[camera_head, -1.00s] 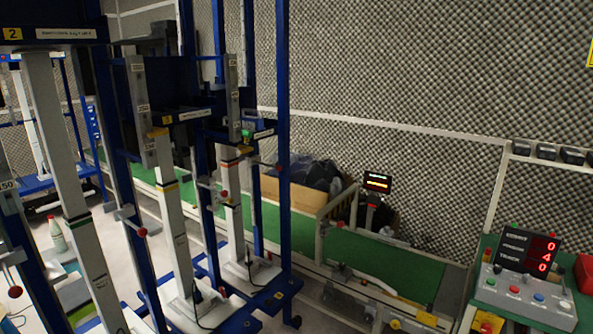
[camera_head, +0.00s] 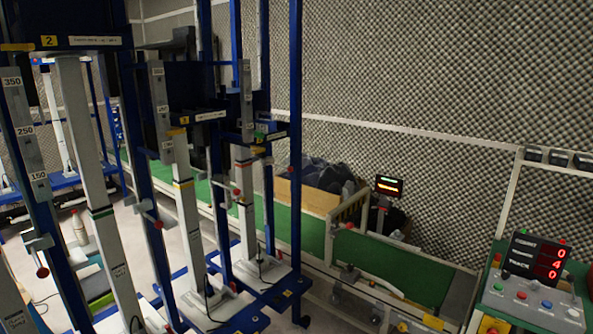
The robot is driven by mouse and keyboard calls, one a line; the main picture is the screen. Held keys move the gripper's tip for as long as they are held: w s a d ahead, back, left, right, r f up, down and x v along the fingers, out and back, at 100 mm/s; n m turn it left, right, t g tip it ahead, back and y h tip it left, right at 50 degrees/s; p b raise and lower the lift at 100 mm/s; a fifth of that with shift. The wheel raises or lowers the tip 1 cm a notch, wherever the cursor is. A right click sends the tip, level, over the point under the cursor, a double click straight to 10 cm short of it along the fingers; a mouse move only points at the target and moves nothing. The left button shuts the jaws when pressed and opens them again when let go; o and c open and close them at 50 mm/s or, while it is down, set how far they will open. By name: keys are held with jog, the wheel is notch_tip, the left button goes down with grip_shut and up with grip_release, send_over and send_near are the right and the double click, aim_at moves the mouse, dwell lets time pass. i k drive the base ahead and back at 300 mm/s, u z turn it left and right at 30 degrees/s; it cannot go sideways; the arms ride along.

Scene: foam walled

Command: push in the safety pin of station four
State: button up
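A row of blue-framed stations with pale upright columns fills the left half of the head view. The nearest readable yellow tag says 2, on the station (camera_head: 90,42). Two further stations stand behind it: a middle one (camera_head: 186,215) and a far one (camera_head: 247,215). Their tags are too small to read, so I cannot tell for certain which is station four. Red-knobbed pins stick out beside the columns: a near one (camera_head: 42,272), a middle one (camera_head: 158,224) and a far one (camera_head: 236,192). How deep each pin sits is unclear. My gripper is not in view.
A control box (camera_head: 531,300) with coloured buttons and red digits stands at the right. A green-topped conveyor (camera_head: 405,268) runs along the foam wall (camera_head: 420,80). A bottle (camera_head: 79,228) stands behind the near column. Blue base frames (camera_head: 240,318) spread low in front.

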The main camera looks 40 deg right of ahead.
aim_at(290, 169)
jog(key=u, duration=0.1)
jog(key=i, duration=0.95)
jog(key=z, duration=0.05)
